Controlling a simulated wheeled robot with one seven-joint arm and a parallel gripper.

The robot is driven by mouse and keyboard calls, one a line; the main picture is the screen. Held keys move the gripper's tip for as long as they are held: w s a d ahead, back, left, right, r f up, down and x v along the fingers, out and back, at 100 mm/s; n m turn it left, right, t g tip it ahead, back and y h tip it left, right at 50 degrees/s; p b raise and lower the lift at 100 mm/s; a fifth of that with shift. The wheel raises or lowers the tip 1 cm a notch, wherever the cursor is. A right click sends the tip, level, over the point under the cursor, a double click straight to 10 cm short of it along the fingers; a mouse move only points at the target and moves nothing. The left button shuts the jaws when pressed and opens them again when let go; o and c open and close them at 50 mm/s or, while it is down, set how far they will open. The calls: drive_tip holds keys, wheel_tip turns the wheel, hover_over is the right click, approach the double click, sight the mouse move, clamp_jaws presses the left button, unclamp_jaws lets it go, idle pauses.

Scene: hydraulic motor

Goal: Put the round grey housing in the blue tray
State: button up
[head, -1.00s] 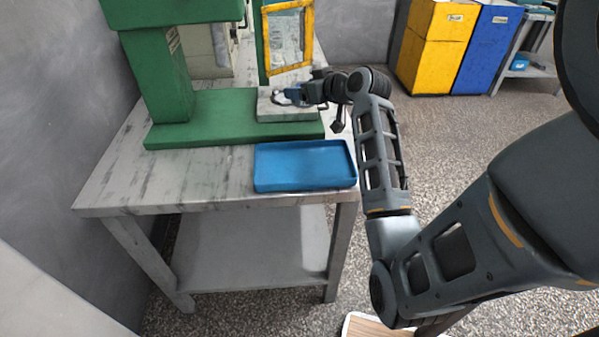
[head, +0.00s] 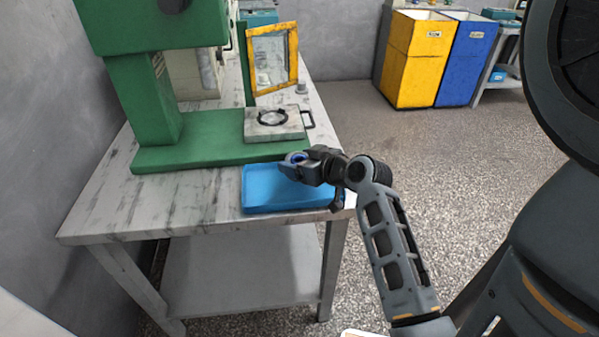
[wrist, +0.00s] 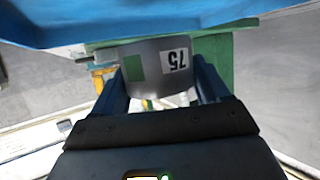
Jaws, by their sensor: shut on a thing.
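The round grey housing (wrist: 150,62) is between the two fingers of my gripper (wrist: 158,80) in the wrist view. It carries a green patch and a white label reading 75, upside down. My gripper is shut on it. In the head view my gripper (head: 292,168) holds the housing (head: 297,157) in front of the back part of the blue tray (head: 258,198), seemingly above it. The blue tray fills the top of the wrist view (wrist: 110,28). The visible left part of the tray is empty; my gripper hides its back right part.
The tray sits at the front right corner of a worn table (head: 110,215). Behind it stands a green press (head: 200,140) with a grey block (head: 262,128) bearing a black ring, and a yellow-framed guard (head: 272,60). The table's left front is clear.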

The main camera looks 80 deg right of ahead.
drive_tip(key=shift+f, duration=1.9)
drive_tip(key=shift+f, duration=0.15)
drive_tip(key=o, duration=1.3)
drive_tip(key=b+v, duration=0.1)
drive_tip(key=v, duration=1.1)
